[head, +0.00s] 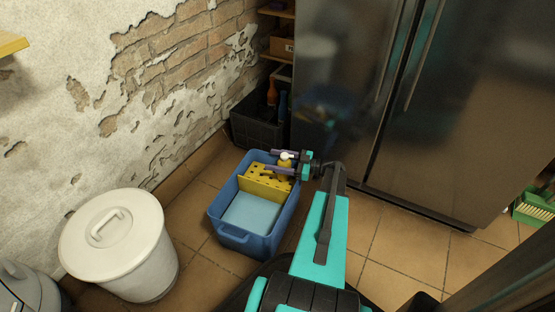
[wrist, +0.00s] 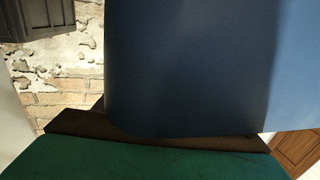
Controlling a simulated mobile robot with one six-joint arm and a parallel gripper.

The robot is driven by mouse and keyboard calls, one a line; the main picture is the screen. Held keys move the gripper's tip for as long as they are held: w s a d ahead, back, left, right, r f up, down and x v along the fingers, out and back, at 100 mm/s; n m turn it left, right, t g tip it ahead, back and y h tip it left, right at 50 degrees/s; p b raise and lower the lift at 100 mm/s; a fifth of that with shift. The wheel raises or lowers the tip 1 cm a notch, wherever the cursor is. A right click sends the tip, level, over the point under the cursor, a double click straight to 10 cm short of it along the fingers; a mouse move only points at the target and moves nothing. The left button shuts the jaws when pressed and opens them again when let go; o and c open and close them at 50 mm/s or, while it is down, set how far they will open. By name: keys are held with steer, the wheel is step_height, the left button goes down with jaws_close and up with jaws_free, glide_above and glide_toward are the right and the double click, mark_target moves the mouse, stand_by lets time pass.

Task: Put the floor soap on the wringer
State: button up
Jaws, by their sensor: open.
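The floor soap looks to be a small yellow bottle with a white cap (head: 285,157). It appears upright over the back right part of the yellow perforated wringer (head: 257,182); whether its base touches the wringer is hard to tell. The wringer sits across the back half of a blue bucket (head: 233,236). My gripper (head: 280,162) reaches in from the right. Its purple fingers are apart, one on the far side and one on the near side of the bottle. In the wrist view a large blue surface, probably the bucket (wrist: 190,70), fills the middle; no bottle shows there.
A white lidded bin (head: 118,255) stands left of the bucket. A dark crate (head: 258,120) with bottles is behind it, by the shelf. A dark fridge (head: 380,100) stands at the back right. Tiled floor is open before the fridge.

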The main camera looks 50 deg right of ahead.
steer(key=shift+s+d+r+p, duration=0.15)
steer(key=shift+s+d+p, duration=0.2)
steer(key=shift+s, duration=0.1)
steer(key=p+v, duration=0.4)
steer(key=v, duration=0.7)
steer(key=shift+a, duration=0.1)
steer(key=shift+s, duration=0.1)
